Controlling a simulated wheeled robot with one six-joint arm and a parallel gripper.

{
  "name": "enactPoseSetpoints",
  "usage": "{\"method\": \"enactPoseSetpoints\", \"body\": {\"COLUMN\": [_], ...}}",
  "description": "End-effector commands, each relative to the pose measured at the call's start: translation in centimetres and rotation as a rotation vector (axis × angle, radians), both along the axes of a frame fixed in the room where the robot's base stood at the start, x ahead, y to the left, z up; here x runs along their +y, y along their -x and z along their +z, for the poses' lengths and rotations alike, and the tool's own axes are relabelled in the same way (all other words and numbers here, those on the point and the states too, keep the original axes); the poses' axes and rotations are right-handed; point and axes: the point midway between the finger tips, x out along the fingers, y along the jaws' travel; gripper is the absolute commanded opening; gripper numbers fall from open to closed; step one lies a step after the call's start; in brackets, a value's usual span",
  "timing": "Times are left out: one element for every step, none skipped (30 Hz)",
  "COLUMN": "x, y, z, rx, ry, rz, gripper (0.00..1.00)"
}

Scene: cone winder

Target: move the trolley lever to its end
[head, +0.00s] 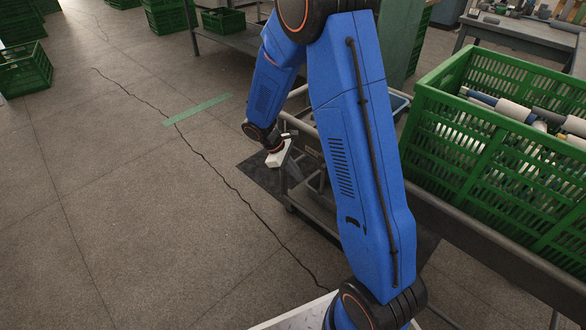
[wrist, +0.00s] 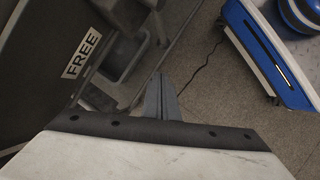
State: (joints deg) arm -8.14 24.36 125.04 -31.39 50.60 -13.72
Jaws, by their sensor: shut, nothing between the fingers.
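The trolley (head: 310,215) is a grey metal frame on castors, partly hidden behind my blue arm in the head view. In the wrist view a dark trolley panel (wrist: 40,95) fills the left, with a white label reading FREE (wrist: 82,52). I cannot clearly make out the lever in either view. My gripper (wrist: 163,97) is shut and empty, its grey fingers beside the trolley's grey parts in the wrist view. In the head view my gripper (head: 279,155) is at the trolley's left end; its fingertips are too small to tell. I cannot tell whether it touches the trolley.
A green crate (head: 470,155) with cones stands at the right. A dark mat (head: 262,180) lies under the trolley's left end. A green floor strip (head: 197,109) lies further left. The floor at the left is clear, with green crates (head: 25,75) at the far left.

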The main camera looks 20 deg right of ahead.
Motion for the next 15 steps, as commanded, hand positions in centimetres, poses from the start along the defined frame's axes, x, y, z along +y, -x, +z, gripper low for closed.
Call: {"method": "enactPoseSetpoints", "body": {"x": [-0.4, -0.7, -1.0, -1.2, -1.5, -1.7, -2.0, -2.4, -2.8, -3.1, -3.4, -3.7, -3.9, -4.0, -4.2], "y": [0.3, 0.4, 0.5, 0.6, 0.7, 0.8, 1.0, 1.3, 1.6, 1.9, 2.1, 2.3, 2.5, 2.6, 2.8], "z": [-0.9, -1.4, -2.0, -2.4, -2.9, -3.5, -3.7, -3.8, -3.9, -4.0, -4.1, -4.3, -4.3, -4.4, -4.5], "rx": [0.004, 0.005, 0.003, 0.003, 0.003, 0.003, 0.003, 0.002, 0.001, 0.000, 0.000, 0.001, 0.001, 0.000, 0.001], "ry": [-0.001, 0.000, 0.000, 0.000, 0.000, 0.000, 0.000, -0.001, 0.000, 0.000, 0.000, -0.001, 0.000, 0.000, -0.001], "rz": [0.000, 0.000, 0.000, -0.001, -0.002, 0.001, 0.000, -0.001, -0.002, -0.001, -0.001, -0.002, -0.002, -0.001, 0.000], "gripper": [0.00, 0.00, 0.00, 0.00, 0.00, 0.00, 0.00, 0.00, 0.00, 0.00, 0.00, 0.00, 0.00, 0.00, 0.00]}}
